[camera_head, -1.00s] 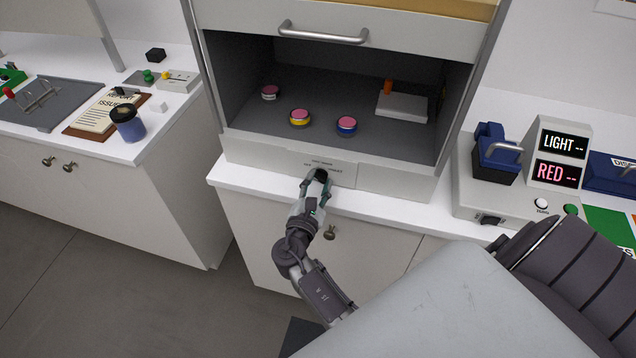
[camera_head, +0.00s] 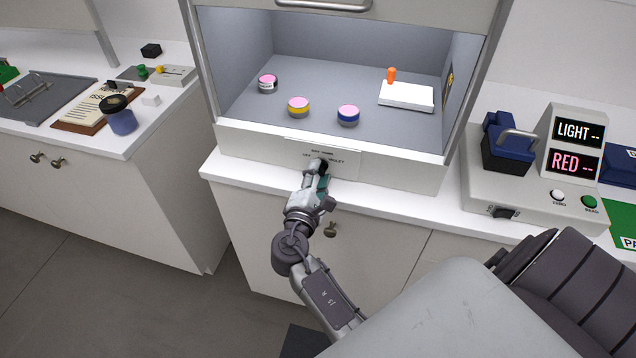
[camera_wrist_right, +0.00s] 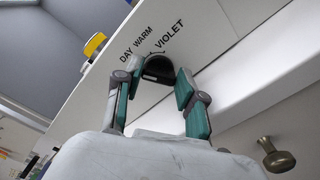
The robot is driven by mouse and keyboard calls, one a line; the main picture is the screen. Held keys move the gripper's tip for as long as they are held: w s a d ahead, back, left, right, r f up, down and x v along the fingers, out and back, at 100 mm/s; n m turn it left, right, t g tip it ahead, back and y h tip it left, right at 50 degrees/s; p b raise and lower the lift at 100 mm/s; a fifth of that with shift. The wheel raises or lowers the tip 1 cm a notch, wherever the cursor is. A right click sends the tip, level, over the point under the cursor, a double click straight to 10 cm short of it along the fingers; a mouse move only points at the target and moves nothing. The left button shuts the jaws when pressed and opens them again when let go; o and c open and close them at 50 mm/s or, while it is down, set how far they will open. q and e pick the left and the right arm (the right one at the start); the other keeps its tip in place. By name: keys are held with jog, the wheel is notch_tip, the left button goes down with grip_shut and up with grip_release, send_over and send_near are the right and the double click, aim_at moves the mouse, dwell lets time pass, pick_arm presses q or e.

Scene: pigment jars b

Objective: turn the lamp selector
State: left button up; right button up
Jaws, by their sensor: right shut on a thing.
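The lamp selector is a small dark knob (camera_wrist_right: 158,68) on the white front panel of the viewing booth. In the wrist view the printed words DAY, WARM and VIOLET stand around it. My right gripper (camera_head: 320,178) is shut on the knob from the front. In the wrist view its green and grey fingers (camera_wrist_right: 158,78) stand on either side of the knob. The knob's pointer cannot be made out. The booth (camera_head: 250,140) is lit inside with a pale, cool light. My left gripper is not in view.
Several pink-topped jars, including a yellow-banded one (camera_head: 299,107) and a blue-banded one (camera_head: 348,115), stand inside the booth near a white block (camera_head: 407,96). A meter (camera_head: 577,145) reading LIGHT and RED stands at right. A cupboard knob (camera_head: 330,230) sticks out below my gripper.

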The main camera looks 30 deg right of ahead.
jog(key=shift+m+b, duration=0.75)
jog(key=shift+m, duration=0.05)
